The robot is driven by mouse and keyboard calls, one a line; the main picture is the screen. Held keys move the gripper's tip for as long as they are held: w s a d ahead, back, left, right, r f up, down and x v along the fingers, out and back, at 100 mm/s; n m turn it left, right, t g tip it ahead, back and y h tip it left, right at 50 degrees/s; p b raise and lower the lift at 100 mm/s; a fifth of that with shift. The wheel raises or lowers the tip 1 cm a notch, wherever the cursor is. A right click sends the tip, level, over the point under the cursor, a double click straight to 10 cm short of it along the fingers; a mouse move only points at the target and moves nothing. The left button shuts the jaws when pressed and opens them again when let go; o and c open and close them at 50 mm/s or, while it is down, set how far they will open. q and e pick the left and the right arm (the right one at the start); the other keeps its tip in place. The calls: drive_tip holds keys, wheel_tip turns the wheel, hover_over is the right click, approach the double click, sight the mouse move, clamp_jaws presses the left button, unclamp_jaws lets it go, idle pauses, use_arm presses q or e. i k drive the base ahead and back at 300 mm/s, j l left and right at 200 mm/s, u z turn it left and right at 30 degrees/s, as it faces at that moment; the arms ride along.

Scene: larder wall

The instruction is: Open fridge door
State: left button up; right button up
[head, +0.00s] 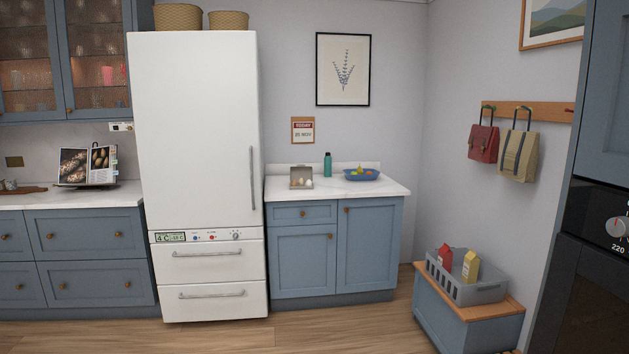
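The white fridge (194,130) stands left of the middle in the head view. Its tall upper door is shut, with a vertical bar handle (252,178) on the door's right side. Below the door is a control strip (205,236) with a small display and knobs. Under that are two closed drawers with horizontal handles, the upper drawer (208,266) and the lower drawer (212,303). Neither of my grippers shows in this view.
A blue cabinet (333,245) with a white worktop stands right of the fridge, and blue drawers (85,232) stand left. A bench (430,310) with a grey crate (490,292) is at the right. The wooden floor (345,330) before the fridge looks clear.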

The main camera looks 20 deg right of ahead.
sight(194, 96)
drive_tip(key=i+l+z, duration=0.1)
drive_tip(key=i+l, duration=0.55)
drive_tip(key=i, duration=0.25)
drive_tip(key=i+l+z, duration=0.15)
drive_tip(key=i+l, duration=0.15)
drive_tip(key=i, duration=0.15)
drive_tip(key=i+l+z, duration=0.1)
drive_tip(key=i+l, duration=0.15)
drive_tip(key=i, duration=0.25)
drive_tip(key=i+l+z, duration=0.1)
drive_tip(key=i, duration=0.4)
drive_tip(key=i+l, duration=0.25)
drive_tip(key=i, duration=0.2)
drive_tip(key=z, duration=0.05)
